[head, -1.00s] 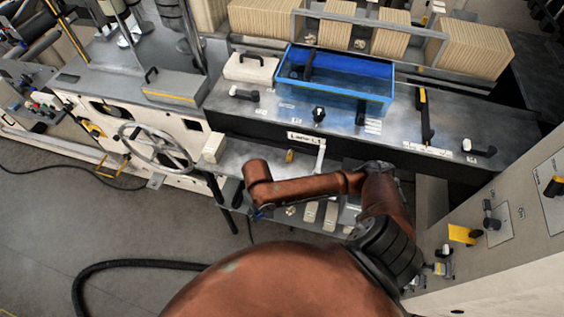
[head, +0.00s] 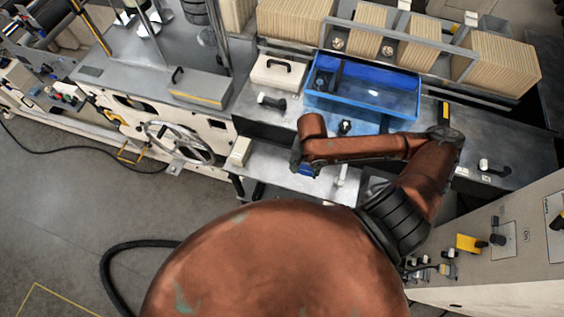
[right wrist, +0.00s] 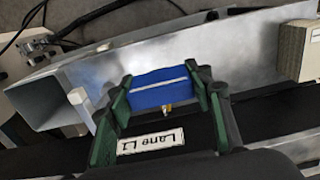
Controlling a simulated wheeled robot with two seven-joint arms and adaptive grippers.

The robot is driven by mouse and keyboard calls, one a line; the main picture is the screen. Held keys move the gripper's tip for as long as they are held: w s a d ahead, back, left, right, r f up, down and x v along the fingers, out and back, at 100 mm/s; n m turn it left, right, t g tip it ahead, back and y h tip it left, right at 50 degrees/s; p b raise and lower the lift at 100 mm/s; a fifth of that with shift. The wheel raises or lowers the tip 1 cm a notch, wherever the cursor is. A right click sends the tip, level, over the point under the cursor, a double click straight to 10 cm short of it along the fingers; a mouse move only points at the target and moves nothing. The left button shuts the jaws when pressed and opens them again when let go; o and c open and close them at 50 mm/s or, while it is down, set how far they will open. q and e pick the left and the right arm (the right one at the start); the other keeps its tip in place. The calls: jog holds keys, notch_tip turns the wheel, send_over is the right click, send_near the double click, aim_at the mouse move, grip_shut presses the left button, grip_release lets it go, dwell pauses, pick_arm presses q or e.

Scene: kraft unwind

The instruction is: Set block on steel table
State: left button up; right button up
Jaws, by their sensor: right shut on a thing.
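A blue block (right wrist: 163,88) with a pale stripe sits between the green-padded fingers of my right gripper (right wrist: 166,98). The gripper is shut on it. In the head view a little of the blue block (head: 307,170) shows below the end of my right arm, over the lower steel surface (head: 268,165) in front of the long steel table (head: 405,140). The right fingers are mostly hidden there. In the right wrist view the block appears in front of a bright steel surface (right wrist: 215,50). I cannot tell whether it touches it. My left gripper is not in view.
On the long table stand a blue tray (head: 408,112), a beige box with a black handle (head: 278,72) and several knobs. A pale block (head: 240,150) stands at the lower surface's left end. A label reading Lane L1 (right wrist: 150,141) is on a dark face. A handwheel (head: 180,142) is left.

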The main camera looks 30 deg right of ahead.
jog(key=w+f+b, duration=0.3)
jog(key=w+b, duration=0.1)
jog(key=b, duration=0.2)
send_over(278, 167)
jog(key=s, duration=0.1)
notch_tip(278, 167, down, 6)
jog(key=shift+d+r+p, duration=0.15)
jog(key=shift+r+p, duration=0.1)
jog(key=shift+p, duration=0.15)
jog(key=shift+w+f, duration=0.45)
jog(key=shift+f, duration=1.7)
